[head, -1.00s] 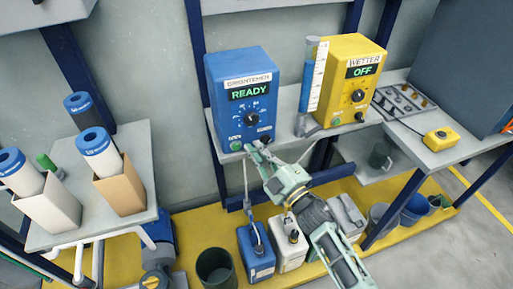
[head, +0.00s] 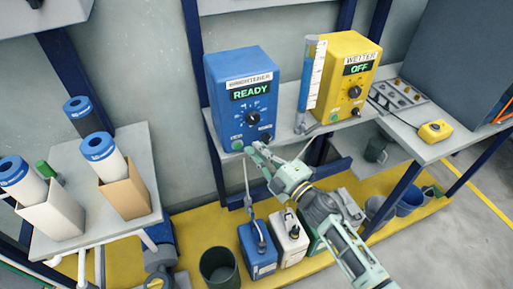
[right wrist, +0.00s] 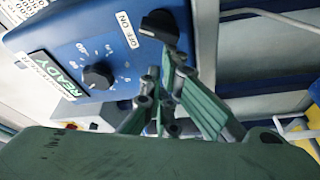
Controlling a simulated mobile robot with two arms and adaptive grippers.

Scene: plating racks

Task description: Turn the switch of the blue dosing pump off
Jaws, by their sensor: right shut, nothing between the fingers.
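The blue dosing pump (head: 222,110) stands on a grey shelf, labelled BRIGHTENER, with a lit READY display (head: 250,92). Its black switch (head: 265,137) is at the lower right of its front. In the right wrist view the switch (right wrist: 160,25) is a black knob beside an OFF ON label (right wrist: 128,30); I cannot tell clearly which word it points to. My right gripper (head: 253,148) is shut and empty, just below the switch. In the right wrist view its fingertips (right wrist: 165,65) are near the knob; contact cannot be told. My left gripper is not in view.
A round dial (head: 250,116) and a green button (head: 237,146) are also on the blue pump. A yellow pump (head: 348,75) reading OFF and a clear blue-filled tube (head: 312,75) stand to the right. Canisters (head: 258,250) and a bucket (head: 218,268) stand below.

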